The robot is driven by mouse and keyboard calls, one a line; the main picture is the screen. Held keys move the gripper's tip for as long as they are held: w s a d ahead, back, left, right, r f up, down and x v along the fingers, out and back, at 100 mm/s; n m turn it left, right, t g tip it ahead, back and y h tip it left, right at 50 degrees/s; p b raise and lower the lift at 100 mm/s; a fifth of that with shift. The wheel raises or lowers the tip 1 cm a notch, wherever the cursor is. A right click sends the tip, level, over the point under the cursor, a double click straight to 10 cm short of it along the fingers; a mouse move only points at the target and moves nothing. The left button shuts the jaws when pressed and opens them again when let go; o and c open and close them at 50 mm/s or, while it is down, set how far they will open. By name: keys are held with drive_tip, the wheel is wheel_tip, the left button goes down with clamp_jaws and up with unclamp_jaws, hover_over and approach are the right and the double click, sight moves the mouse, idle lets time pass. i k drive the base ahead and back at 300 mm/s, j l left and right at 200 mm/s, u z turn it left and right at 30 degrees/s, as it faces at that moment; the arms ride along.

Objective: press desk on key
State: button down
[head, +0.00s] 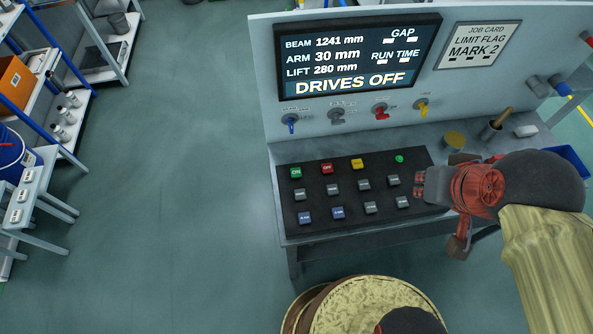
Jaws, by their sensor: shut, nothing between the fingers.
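The black key panel (318,235) lies on the sloped desk top under the display. The green key (296,173) is at its back left corner; its white label is small and looks like "ON". A red key (327,168) and a yellow key (357,163) sit to its right in the same row. My gripper (420,186) is shut and empty at the panel's right end, pointing left, near the grey keys and well apart from the green key. Its height above the panel is hard to tell. The display (350,57) reads "DRIVES OFF".
A round green button or lamp (399,159) sits at the panel's back right. Several coloured selector switches (381,112) stick out below the display. A cup with a handle in it (490,131) and a yellow round item (454,139) stand behind my gripper. Grey keys (363,185) fill the panel's middle.

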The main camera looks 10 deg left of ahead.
sight(295, 172)
drive_tip(key=k+j+u, duration=0.1)
drive_tip(key=u, duration=0.3)
drive_tip(key=j+u, duration=0.2)
drive_tip(key=u, duration=0.15)
drive_tip(key=k+j+u, duration=0.1)
drive_tip(key=u, duration=0.3)
drive_tip(key=j, duration=0.1)
